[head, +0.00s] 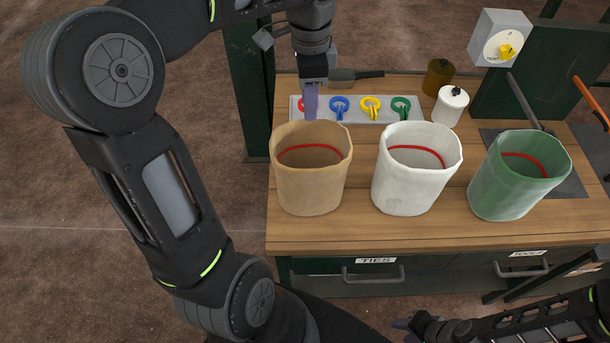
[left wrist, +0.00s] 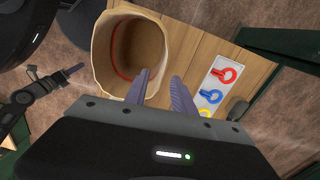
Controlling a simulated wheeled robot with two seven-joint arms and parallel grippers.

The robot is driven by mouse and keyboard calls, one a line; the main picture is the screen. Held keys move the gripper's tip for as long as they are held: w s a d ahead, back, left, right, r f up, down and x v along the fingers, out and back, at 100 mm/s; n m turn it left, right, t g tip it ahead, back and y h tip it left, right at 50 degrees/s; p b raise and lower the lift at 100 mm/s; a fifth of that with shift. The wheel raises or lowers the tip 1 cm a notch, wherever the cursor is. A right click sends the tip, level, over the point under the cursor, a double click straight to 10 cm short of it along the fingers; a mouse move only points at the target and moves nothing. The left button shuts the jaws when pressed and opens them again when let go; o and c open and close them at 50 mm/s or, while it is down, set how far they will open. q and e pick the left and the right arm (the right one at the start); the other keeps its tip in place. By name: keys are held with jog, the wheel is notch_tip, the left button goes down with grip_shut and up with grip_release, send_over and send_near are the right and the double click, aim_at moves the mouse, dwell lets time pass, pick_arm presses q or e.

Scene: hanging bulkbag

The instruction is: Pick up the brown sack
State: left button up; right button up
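The brown sack (head: 311,185) stands upright and open-topped at the left of the wooden bench, with a red line inside its rim. My left gripper (head: 311,104) points down at the sack's back rim. In the left wrist view its two purple fingers (left wrist: 160,78) are apart, with the brown sack (left wrist: 108,60) beyond them. The near rim lies about in line with the gap between the fingertips; I cannot tell whether they touch it. My right gripper (head: 404,324) is low in front of the bench; its finger opening is unclear.
A white sack (head: 408,185) and a green sack (head: 500,190) stand to the right. Behind are a tray (head: 355,115) with coloured rings, a brown jar (head: 438,77), a white jar (head: 450,104) and a dial box (head: 500,38). Drawers (head: 375,276) are below.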

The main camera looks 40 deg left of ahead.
pick_arm(q)
jog(key=b, duration=0.3)
send_over(308, 138)
notch_tip(308, 138, down, 4)
jog(key=shift+w+a+f+b, duration=0.15)
jog(key=shift+w+f+b, duration=0.1)
jog(key=shift+f+b, duration=0.45)
jog(key=shift+f, duration=1.25)
jog(key=shift+f, duration=0.1)
